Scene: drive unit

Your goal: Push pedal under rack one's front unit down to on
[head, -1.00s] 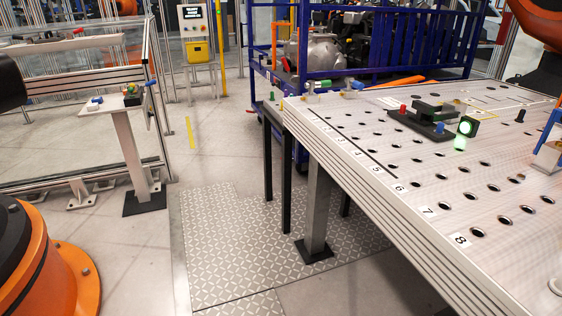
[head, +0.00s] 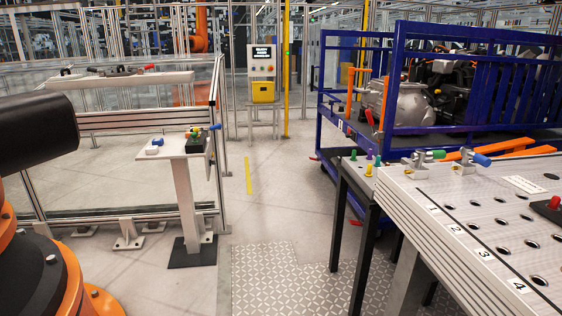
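A blue metal rack (head: 396,101) stands at the back right and carries a grey metal unit (head: 409,103) and dark machinery (head: 468,85). I cannot tell whether it is rack one. I make out no pedal; the space under the rack is partly hidden by the tables in front of it. Neither of my grippers is in view.
A perforated work table (head: 492,207) fills the right, with a small dark side table (head: 352,183) beside it. A pedestal (head: 186,198) stands left of centre by a glass-panelled fence (head: 110,211). An orange robot base (head: 72,287) is at lower left. The middle floor (head: 285,185) is clear.

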